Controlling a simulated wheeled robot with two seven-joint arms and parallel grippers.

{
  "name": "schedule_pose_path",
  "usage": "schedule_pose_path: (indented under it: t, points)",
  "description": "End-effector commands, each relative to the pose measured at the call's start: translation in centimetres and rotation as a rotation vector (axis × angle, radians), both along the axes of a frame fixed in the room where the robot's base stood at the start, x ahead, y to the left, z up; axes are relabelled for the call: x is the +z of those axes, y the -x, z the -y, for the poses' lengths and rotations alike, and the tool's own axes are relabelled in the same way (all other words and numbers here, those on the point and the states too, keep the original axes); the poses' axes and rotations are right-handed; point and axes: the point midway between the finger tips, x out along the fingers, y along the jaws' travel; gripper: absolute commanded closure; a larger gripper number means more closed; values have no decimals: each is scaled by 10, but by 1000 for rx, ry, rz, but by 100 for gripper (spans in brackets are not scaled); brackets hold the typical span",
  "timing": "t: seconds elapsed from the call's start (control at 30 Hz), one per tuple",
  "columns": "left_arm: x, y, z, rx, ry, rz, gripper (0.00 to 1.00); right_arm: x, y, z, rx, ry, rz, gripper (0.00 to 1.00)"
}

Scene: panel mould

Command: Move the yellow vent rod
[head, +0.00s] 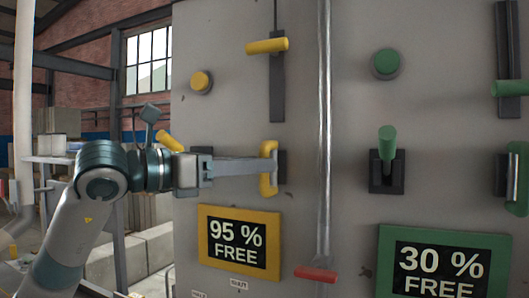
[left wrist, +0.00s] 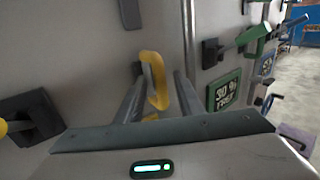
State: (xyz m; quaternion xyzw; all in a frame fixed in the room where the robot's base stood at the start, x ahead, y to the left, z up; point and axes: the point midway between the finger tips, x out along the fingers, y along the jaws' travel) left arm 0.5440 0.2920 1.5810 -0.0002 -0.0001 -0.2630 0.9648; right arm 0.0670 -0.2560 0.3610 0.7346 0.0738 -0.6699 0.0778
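A yellow upright loop handle (head: 268,180), which may be the vent rod's grip, stands out from the grey panel (head: 350,210). It also shows in the left wrist view (left wrist: 158,82). My left gripper (head: 270,166) reaches in from the left, its fingers level with the handle. In the left wrist view the fingers (left wrist: 157,95) are apart, one on each side of the handle, with a gap visible on the right. Whether the left finger touches it I cannot tell. The handle's mount is partly hidden. My right gripper is not in view.
Nearby are a yellow slider handle (head: 267,46), a yellow knob (head: 200,82) and a yellow lever (head: 169,141) partly behind my arm. A metal pole (head: 324,130) with a red handle (head: 316,274) stands to the right. A yellow-framed sign (head: 238,243) is below.

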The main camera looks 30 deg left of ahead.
Motion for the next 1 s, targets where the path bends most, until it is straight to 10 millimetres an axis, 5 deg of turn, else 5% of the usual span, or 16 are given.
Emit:
schedule_pose_path:
  t: [0.23,0.63,0.77,1.0]
  points:
    - [1,-22,13,0,0,-1,66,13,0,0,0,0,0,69]
    - [-1,-26,15,0,-1,-1,66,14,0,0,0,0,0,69]
    - [0,-26,15,1,-1,-1,97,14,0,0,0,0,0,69]
    - [-1,-26,14,1,0,0,100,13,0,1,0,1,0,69]
